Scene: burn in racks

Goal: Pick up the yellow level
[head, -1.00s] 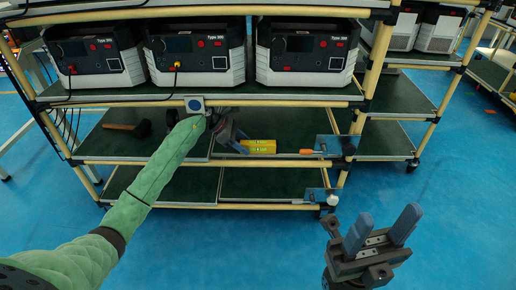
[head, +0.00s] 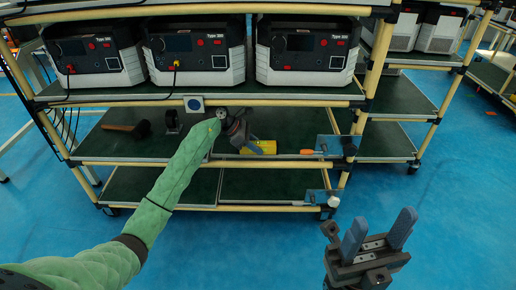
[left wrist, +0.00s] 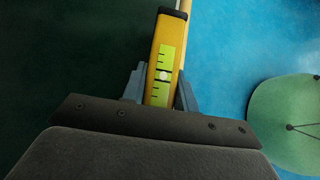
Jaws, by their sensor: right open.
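The yellow level (head: 267,147) is at the front of the rack's middle shelf, near the pipe edge. My left gripper (head: 247,139) is at the left part of the level, with one finger in front of it. In the left wrist view the level (left wrist: 163,75) runs between the two blue-grey fingers (left wrist: 163,92), its green vial face toward the camera. The fingers lie close along both sides, and the gripper looks shut on it. The level's near end is hidden by the gripper body. My right gripper (head: 374,234) is open and empty over the blue floor.
A hammer (head: 125,129) and a dark item (head: 173,121) lie left on the same shelf. An orange-handled tool (head: 309,152) and a clear plate (head: 332,146) are right of the level. Power units (head: 198,50) stand on the shelf above. The floor in front is free.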

